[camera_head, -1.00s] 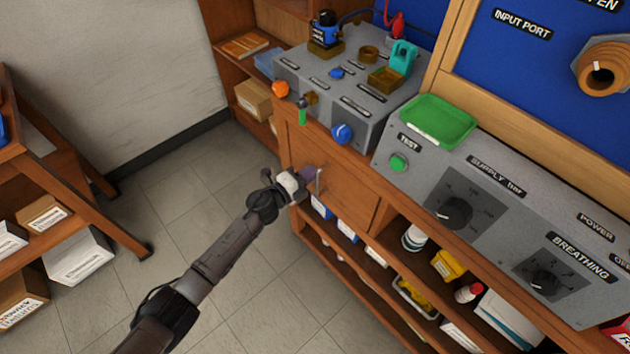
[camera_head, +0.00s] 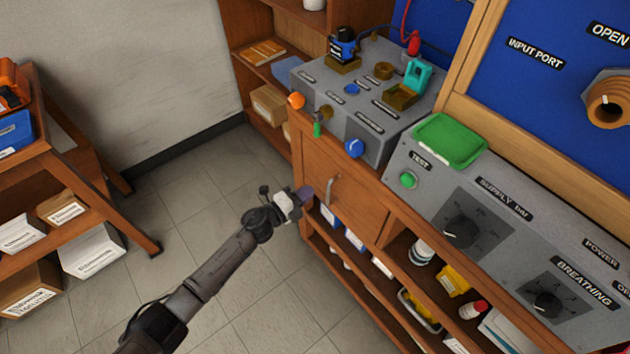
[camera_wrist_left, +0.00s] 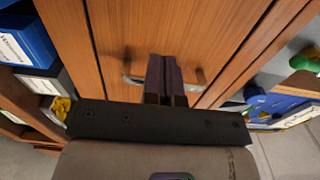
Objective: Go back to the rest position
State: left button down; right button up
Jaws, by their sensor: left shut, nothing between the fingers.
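My left gripper (camera_head: 304,193) is shut and empty, in front of the wooden cabinet door (camera_head: 352,208) below the grey test box. The door is closed and has a metal handle (camera_head: 329,190). In the head view the fingertips are a little to the left of the handle. In the left wrist view the shut fingers (camera_wrist_left: 165,75) point at the door and cover the middle of the handle (camera_wrist_left: 133,81); the gap between them is hard to judge. My right gripper is in neither view.
The grey test box (camera_head: 365,95) with knobs stands above the door. A green tray (camera_head: 450,140) lies on the sloped control panel (camera_head: 440,185). Open shelves with bottles and boxes run below. A wooden shelf cart (camera_head: 75,190) stands at left. The tiled floor (camera_head: 190,210) between is clear.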

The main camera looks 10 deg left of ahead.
pick_arm(q)
jog(key=v, duration=0.9)
jog(key=w+a+r+n+y, duration=0.2)
jog(key=a+r+n+y, duration=0.1)
jog(key=a+n+y, duration=0.9)
jog(key=s+d+r+n+g+h, duration=0.1)
jog(key=s+d+n+g, duration=0.35)
jog(key=s, duration=0.65)
jog(key=s+d+r+n+g, duration=0.1)
jog(key=s+d+n+g, duration=0.35)
jog(key=s, duration=0.65)
jog(key=s+d+f+n+g, duration=0.1)
jog(key=s+f, duration=0.2)
jog(key=s, duration=0.4)
jog(key=s+d+f+n+g, duration=0.1)
jog(key=s+f, duration=0.3)
jog(key=s, duration=0.4)
notch_tip(320, 180, up, 35)
jog(key=p, duration=3.6)
jog(key=shift+w+a+r+h, duration=0.15)
jog(key=shift+w+a+h, duration=0.05)
jog(key=shift+w+h, duration=0.15)
